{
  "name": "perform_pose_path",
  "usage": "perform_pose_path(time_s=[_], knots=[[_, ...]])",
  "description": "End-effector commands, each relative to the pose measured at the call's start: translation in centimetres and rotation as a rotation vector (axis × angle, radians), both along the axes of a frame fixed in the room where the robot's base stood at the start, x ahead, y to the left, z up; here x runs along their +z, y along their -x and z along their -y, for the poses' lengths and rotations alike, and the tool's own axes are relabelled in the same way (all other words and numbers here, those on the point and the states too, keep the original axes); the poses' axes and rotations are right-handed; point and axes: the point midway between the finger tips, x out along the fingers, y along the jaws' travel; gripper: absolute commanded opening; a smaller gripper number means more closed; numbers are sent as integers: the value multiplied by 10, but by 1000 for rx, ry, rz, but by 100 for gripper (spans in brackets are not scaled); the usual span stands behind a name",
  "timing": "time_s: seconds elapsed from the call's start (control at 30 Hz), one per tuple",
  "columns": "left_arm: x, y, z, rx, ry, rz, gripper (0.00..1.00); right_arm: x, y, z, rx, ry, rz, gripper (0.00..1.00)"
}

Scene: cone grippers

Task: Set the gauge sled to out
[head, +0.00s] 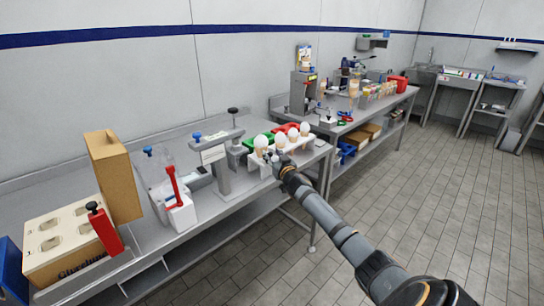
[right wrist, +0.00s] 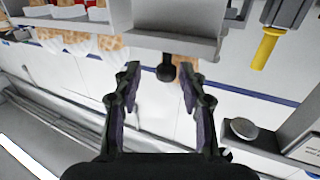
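My right gripper (head: 279,160) is at the front of the cone rack (head: 262,166) on the near bench. In the right wrist view my right gripper (right wrist: 160,76) is open, its two fingers apart. A black knob (right wrist: 167,70) on a short stem shows between the fingertips, below the edge of a grey rail (right wrist: 170,40). I see no clear contact with it. I cannot tell whether this knob belongs to the gauge sled; no marked sled or scale is readable. In the head view the gripper covers this spot. My left gripper is not in view.
Several cones with white tops (head: 281,140) stand in the rack close to my gripper. A grey stand (head: 220,165) and a red lever (head: 175,187) are to the left. A yellow handle (right wrist: 265,48) hangs at the wrist view's right. The floor in front is clear.

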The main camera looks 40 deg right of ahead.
Motion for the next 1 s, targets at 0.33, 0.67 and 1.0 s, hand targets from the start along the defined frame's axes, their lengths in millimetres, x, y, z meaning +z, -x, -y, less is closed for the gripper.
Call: perform_pose_path(time_s=[0.33, 0.67, 1.0], knots=[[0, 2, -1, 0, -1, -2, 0, -1, 6, -2, 2, 2, -3, 43], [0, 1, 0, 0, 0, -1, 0, -2, 68, -21, 3, 14, -10, 43], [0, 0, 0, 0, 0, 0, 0, -1, 110, -35, 0, 7, -4, 43]])
